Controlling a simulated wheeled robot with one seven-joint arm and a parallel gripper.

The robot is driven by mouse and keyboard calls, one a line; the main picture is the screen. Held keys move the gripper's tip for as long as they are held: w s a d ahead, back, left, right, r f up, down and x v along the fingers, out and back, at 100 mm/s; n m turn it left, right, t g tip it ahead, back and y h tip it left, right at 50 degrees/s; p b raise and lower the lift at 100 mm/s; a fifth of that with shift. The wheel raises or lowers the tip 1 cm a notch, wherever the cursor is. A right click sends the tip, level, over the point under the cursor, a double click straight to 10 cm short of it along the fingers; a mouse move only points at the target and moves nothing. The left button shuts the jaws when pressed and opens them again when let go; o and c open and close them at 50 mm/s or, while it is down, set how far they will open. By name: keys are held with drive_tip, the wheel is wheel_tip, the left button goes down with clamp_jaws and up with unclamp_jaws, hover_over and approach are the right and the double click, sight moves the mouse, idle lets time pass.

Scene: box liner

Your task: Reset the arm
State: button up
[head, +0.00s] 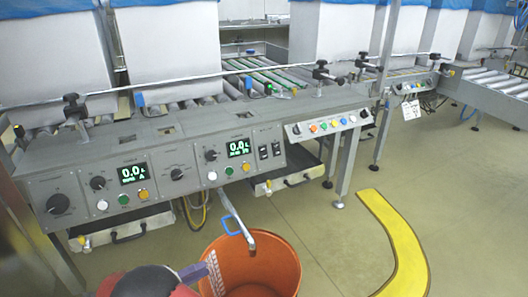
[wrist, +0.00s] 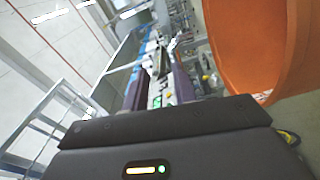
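My gripper shows in the wrist view (wrist: 158,72), with its dark body across the bottom. Its two dark purple fingers stand apart with a gap between them, and I see nothing held in it. In the head view, a dark and red part of my arm is at the bottom left, cut off by the frame edge. A purple-grey piece beside it, at the left rim of the orange bin (head: 262,262), looks like part of my gripper. The bin also fills the upper right of the wrist view (wrist: 245,45).
A grey control console (head: 150,150) with dials and green displays stands ahead. A metal spout with a blue handle (head: 229,226) reaches over the bin. Large white boxes (head: 170,40) stand on rollers behind. A yellow curved floor strip (head: 403,240) lies right, with clear floor around it.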

drive_tip(key=w+d+r+m+t+y, duration=0.1)
drive_tip(key=w+d+r+t+y, duration=0.1)
drive_tip(key=w+r+y, duration=0.45)
drive_tip(key=w+d+r+m+t+y, duration=0.1)
drive_tip(key=w+d+r+t+y, duration=0.15)
drive_tip(key=w+r, duration=0.7)
drive_tip(key=s+d+r+y, duration=0.1)
drive_tip(key=d+r+y, duration=0.85)
drive_tip(key=r, duration=0.35)
drive_tip(key=s+d+f+m+g, duration=0.1)
drive_tip(key=s+d+f+g, duration=0.1)
drive_tip(key=s+d, duration=0.4)
drive_tip(key=s+d+f+g+h+p, duration=0.1)
drive_tip(key=s+d, duration=0.5)
drive_tip(key=s, duration=0.8)
drive_tip(key=s+d+f+m+g+h, duration=0.1)
drive_tip(key=s+d+f+g, duration=0.3)
drive_tip(key=s+d, duration=0.3)
drive_tip(key=s+g, duration=0.1)
drive_tip(key=s, duration=0.2)
drive_tip(key=shift+m, duration=0.3)
